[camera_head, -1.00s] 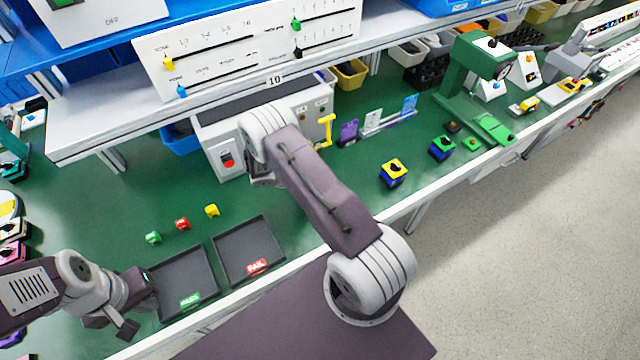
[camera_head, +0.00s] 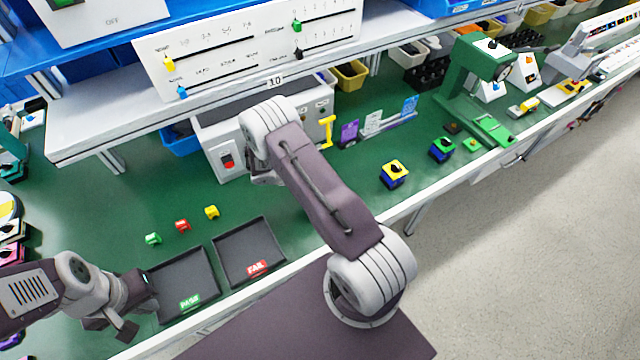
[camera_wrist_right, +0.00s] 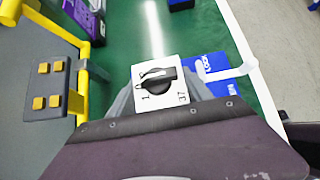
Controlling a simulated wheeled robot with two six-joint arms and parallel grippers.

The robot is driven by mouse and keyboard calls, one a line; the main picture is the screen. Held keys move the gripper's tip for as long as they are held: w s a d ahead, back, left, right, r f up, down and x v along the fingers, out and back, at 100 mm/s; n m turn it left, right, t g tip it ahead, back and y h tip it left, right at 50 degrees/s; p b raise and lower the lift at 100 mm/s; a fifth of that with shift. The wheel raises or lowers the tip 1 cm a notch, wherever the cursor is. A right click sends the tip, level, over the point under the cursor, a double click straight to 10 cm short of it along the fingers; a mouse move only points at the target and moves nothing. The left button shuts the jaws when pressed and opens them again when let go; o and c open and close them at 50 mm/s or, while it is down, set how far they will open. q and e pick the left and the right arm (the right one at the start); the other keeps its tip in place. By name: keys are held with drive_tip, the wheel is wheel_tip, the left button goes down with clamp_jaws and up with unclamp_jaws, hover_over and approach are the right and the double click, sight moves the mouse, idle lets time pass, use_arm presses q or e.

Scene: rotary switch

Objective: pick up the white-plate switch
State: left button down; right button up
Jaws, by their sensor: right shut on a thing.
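The white-plate switch (camera_wrist_right: 157,84) shows in the right wrist view, with a black knob and small black markings on its square plate. My right gripper (camera_wrist_right: 165,100) is shut on it; grey finger parts show on either side, and the dark gripper body hides the lower side. In the head view my right arm hides both the right gripper and this switch. My left gripper (camera_head: 135,308) is over the front left of the bench, near the PASS tray. Its fingertips are too small and dark to tell open from shut.
The PASS tray (camera_head: 182,287) and FAIL tray (camera_head: 248,252) lie at the front. Small green (camera_head: 153,239), red (camera_head: 182,225) and yellow (camera_head: 212,212) pieces sit behind them. A grey box (camera_head: 222,150) with a yellow handle (camera_head: 327,130) stands behind my right arm. A yellow-topped switch (camera_head: 394,173) stands right.

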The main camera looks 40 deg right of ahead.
drive_tip(key=r, duration=0.2)
drive_tip(key=s+d+r, duration=0.1)
drive_tip(key=shift+b, duration=0.3)
drive_tip(key=s+d+r+b, duration=0.1)
drive_tip(key=s+d+r, duration=0.5)
drive_tip(key=s, duration=0.2)
drive_tip(key=shift+d+b, duration=0.2)
drive_tip(key=shift+b, duration=0.15)
drive_tip(key=shift+r, duration=0.1)
